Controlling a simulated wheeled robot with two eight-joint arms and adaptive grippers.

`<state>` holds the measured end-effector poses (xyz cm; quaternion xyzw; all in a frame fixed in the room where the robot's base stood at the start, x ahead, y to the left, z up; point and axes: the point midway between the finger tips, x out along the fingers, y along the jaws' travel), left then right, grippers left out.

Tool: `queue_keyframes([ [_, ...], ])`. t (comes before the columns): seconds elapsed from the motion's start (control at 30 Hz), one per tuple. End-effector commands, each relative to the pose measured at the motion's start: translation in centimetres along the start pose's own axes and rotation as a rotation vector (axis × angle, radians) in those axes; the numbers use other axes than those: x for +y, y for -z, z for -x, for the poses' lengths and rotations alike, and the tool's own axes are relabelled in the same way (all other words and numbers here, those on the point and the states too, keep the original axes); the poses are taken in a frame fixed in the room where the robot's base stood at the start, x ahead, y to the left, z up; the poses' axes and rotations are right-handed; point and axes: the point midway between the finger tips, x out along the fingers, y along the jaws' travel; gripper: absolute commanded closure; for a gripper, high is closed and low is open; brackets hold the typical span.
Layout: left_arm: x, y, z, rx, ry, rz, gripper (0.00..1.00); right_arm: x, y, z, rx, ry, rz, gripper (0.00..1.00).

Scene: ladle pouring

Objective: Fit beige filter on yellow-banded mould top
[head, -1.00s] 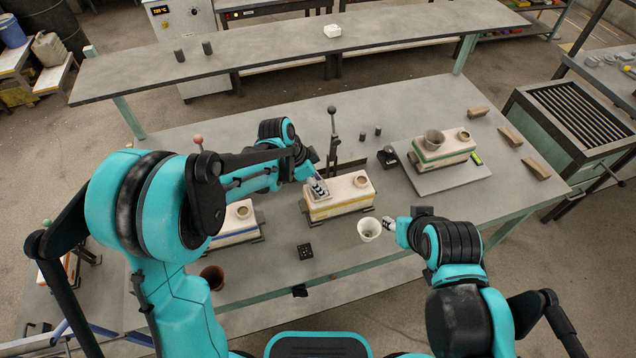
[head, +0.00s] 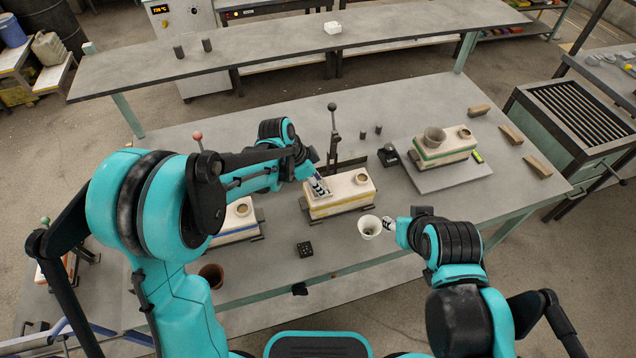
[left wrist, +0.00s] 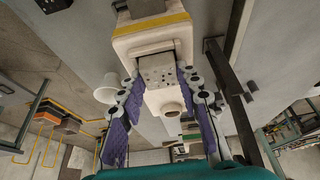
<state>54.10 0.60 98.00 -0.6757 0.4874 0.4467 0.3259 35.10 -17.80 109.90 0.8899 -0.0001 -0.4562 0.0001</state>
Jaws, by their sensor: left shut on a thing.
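The yellow-banded mould (head: 355,203) stands near the middle of the table, a pale block with a round cup on its right end. My left gripper (head: 319,187) is over the mould's left end, pointing down. In the left wrist view its fingers (left wrist: 157,88) lie either side of the beige filter (left wrist: 157,72), a small square plate with dark holes, and are shut on it. The filter is at the mould's top (left wrist: 140,48); whether it is fully seated I cannot tell. My right gripper (head: 389,225) is beside a white cup (head: 369,228); its grip is unclear.
A blue-banded mould (head: 236,222) is to the left, partly behind my left arm. A green-banded mould (head: 438,151) sits on a grey plate (head: 440,183) at the right. A black perforated block (head: 305,249) and a brown pot (head: 211,275) are nearer. A lever (head: 333,130) stands behind the mould.

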Motion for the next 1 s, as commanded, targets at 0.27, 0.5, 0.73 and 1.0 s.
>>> queue_keyframes([
  [0.27, 0.3, -0.4, -0.3, -0.01, -0.005, -0.002, 0.42, 0.0, -0.1, -0.1, 0.0, 0.0, 0.0, 0.6],
  [0.5, 0.2, -0.3, -0.2, -0.007, -0.004, -0.002, 0.42, 0.0, -0.1, -0.1, 0.0, 0.0, 0.0, 0.6],
  [0.73, 0.1, -0.2, 1.2, -0.006, -0.003, -0.001, 0.42, 0.0, 0.0, -0.1, 0.0, 0.0, 0.0, 0.6],
  [1.0, 0.1, -0.3, 7.0, -0.006, -0.003, 0.0, 0.42, 0.0, 0.0, -0.1, 0.0, 0.0, 0.0, 0.6],
])
